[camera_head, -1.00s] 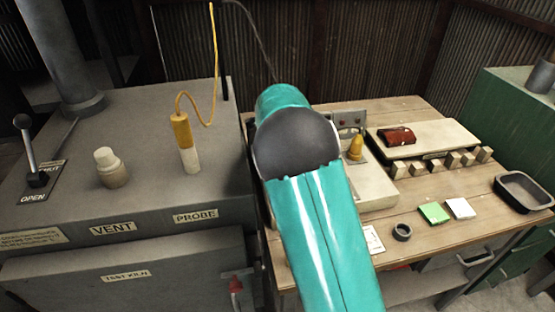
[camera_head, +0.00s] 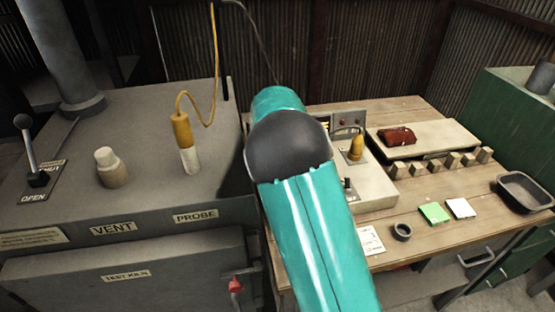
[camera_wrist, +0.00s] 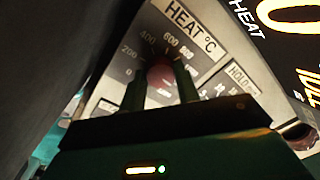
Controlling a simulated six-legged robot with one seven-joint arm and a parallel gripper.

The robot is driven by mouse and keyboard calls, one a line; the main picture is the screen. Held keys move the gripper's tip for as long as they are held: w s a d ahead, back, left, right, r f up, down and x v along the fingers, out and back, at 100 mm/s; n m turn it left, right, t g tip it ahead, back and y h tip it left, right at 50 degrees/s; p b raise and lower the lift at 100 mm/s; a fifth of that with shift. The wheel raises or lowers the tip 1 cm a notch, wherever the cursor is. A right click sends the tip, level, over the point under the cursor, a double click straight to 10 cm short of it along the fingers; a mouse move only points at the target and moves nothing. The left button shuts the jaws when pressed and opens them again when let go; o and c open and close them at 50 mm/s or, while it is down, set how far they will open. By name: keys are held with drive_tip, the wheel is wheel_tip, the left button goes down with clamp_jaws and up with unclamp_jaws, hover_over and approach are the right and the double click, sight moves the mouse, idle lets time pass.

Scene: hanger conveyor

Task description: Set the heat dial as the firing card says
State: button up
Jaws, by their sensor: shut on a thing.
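In the wrist view the heat dial (camera_wrist: 161,77) is a reddish knob on a pale panel marked "HEAT °C" (camera_wrist: 190,28), with numbers such as 200, 400, 600 and 800 around it. My gripper (camera_wrist: 160,70) is shut on the dial, one dark finger on each side. The dial's pointer is hidden, so its setting cannot be read. In the head view my arm hides the gripper and the dial. A white printed card (camera_head: 371,241) lies on the bench beside my arm; its text is too small to read.
The control box (camera_head: 372,189) stands on the wooden bench with a yellow-orange plug-like piece (camera_head: 357,147) on it. A dark ring (camera_head: 402,232), green tile (camera_head: 433,213), white tile (camera_head: 460,208) and dark tray (camera_head: 525,191) lie to the right. The grey kiln (camera_head: 60,220) is left.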

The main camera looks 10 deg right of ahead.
drive_tip(key=o, duration=1)
drive_tip(key=shift+f, duration=0.1)
drive_tip(key=r, duration=1.4)
drive_tip(key=shift+s+a, duration=0.2)
drive_tip(key=shift+s, duration=0.1)
drive_tip(key=s+d+r+n+t+y, duration=0.1)
drive_tip(key=s+r+n, duration=0.2)
drive_tip(key=s+n, duration=0.45)
drive_tip(key=s+d+r+n+t+y, duration=0.15)
drive_tip(key=s+r+n, duration=0.3)
drive_tip(key=s, duration=0.65)
drive_tip(key=s+f+n+t, duration=0.1)
drive_tip(key=s+n, duration=0.3)
drive_tip(key=s, duration=0.1)
drive_tip(key=s+a+f+n+h, duration=0.1)
drive_tip(key=s+f+n, duration=0.1)
drive_tip(key=s+n, duration=0.3)
drive_tip(key=s+f+n+t+h, duration=0.1)
drive_tip(key=s+f+n, duration=0.1)
drive_tip(key=s+n, duration=0.2)
drive_tip(key=shift+s+a+f+n+t, duration=0.1)
drive_tip(key=shift+s+a+n+t, duration=0.1)
drive_tip(key=shift+s, duration=0.6)
drive_tip(key=shift+s+a+f+n+t, duration=0.1)
drive_tip(key=shift+s+a+n+t, duration=0.1)
drive_tip(key=shift+s, duration=0.55)
